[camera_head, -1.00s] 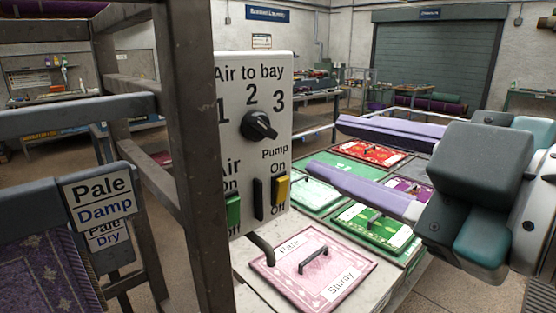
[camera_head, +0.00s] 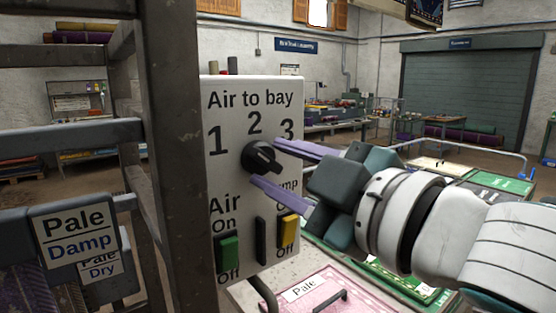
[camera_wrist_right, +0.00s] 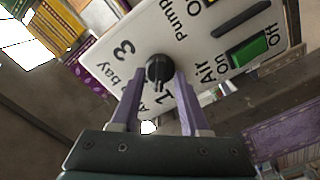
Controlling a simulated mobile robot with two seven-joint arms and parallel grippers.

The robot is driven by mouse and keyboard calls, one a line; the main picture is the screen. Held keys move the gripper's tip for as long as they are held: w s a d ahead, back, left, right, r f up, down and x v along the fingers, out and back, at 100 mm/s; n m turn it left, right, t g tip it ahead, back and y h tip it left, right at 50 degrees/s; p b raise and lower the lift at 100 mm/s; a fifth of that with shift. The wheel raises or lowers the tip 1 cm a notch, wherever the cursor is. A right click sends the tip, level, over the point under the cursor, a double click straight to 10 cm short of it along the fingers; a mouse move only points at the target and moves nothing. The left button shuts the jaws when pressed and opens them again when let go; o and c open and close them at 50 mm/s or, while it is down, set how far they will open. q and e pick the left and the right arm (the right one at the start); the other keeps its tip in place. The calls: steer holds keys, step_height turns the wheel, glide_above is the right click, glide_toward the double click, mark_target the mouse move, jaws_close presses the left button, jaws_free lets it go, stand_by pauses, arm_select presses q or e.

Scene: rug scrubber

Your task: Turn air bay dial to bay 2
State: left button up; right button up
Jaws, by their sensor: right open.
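The air bay dial (camera_head: 262,157) is a black round knob on a white panel (camera_head: 236,130), below the printed numbers 1, 2 and 3. I cannot tell clearly which number it points to. My right gripper (camera_head: 270,163) is open, with one purple finger above the knob and the other below it in the head view. In the right wrist view, the dial (camera_wrist_right: 159,70) sits between the two fingertips (camera_wrist_right: 158,80). I cannot tell whether either finger touches it. My left gripper is not in view.
Below the dial are a green air switch (camera_head: 228,249) and a yellow pump switch (camera_head: 287,230). A metal frame post (camera_head: 180,150) stands close to the panel's left. A pink rug sample (camera_head: 318,300) lies below at the right.

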steer(key=shift+w, duration=0.1)
steer(key=shift+c, duration=0.3)
jaws_close()
